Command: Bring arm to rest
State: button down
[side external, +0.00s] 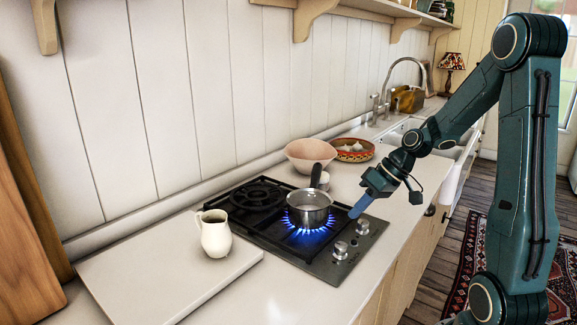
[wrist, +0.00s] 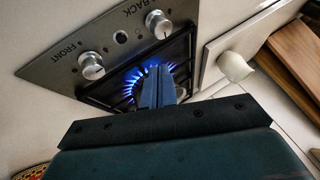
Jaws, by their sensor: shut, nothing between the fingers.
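My gripper (side external: 357,211) is shut and empty, with its blue fingers together. It is above the counter's front side, to the right of the lit burner and the metal saucepan (side external: 309,209). In the wrist view the closed fingers (wrist: 158,86) point toward the blue flames (wrist: 135,77). The saucepan, with its dark handle raised, sits over the flames on the gas hob (side external: 265,228); I cannot make out the pan in the wrist view.
A cream jug (side external: 216,236) stands on a white board (side external: 120,278) left of the hob. A pink bowl (side external: 309,154), a patterned bowl (side external: 352,157) and a tap (side external: 388,88) are behind. Two hob knobs (side external: 341,250) are near my fingers. The front counter is clear.

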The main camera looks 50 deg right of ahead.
jog(key=s+a+r+n+h, duration=0.1)
jog(key=s+a+r+h, duration=0.3)
jog(key=s+a+r, duration=0.7)
jog(key=s+a, duration=0.3)
jog(key=a, duration=0.1)
jog(key=shift+r, duration=0.15)
